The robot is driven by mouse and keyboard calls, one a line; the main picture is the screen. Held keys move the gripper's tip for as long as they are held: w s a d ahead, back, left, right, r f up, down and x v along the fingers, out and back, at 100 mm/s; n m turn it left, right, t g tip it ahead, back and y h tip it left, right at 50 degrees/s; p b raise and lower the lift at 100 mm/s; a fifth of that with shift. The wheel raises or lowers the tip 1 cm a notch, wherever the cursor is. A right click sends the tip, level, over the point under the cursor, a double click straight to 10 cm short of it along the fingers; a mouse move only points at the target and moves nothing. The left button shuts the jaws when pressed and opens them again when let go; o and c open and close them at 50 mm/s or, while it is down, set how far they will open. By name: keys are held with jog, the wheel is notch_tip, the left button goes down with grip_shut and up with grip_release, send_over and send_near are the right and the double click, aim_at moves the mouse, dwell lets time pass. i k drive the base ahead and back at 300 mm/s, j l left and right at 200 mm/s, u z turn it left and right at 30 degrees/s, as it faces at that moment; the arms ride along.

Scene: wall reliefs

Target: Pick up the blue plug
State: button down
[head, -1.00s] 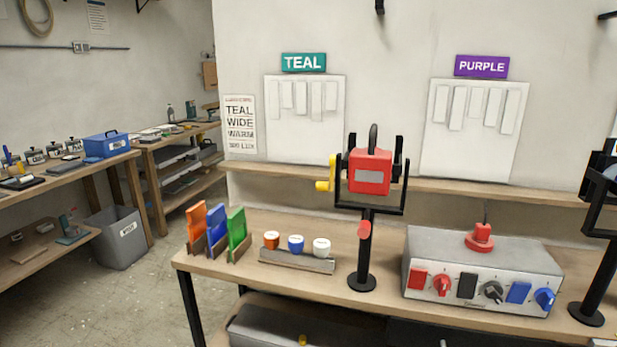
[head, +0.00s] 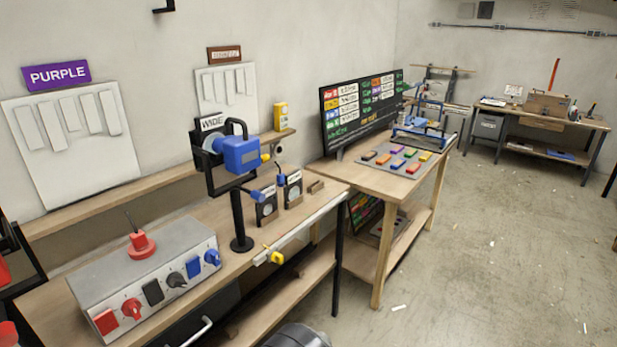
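No loose blue plug can be made out for certain in the head view. Two small blue plug-like pieces show on the bench, one (head: 257,195) at a black upright plate (head: 266,210) and one (head: 282,179) at a second black plate (head: 293,189) just behind it. Which of them the task means, I cannot tell. A larger blue lamp-like unit (head: 241,155) with a yellow knob sits in a black fork on a post, left of them. My gripper is not in view; a grey rounded part of my arm shows at the bottom edge.
A grey control box (head: 150,268) with red, black and blue switches and a red piece (head: 141,243) on top stands at left. A yellow handle (head: 276,256) hangs at the bench's front rail. A second table (head: 420,177) holds coloured blocks and a dark screen (head: 362,110). The floor at right is mostly clear.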

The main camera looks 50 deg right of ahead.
aim_at(280, 176)
jog(key=z, duration=1.4)
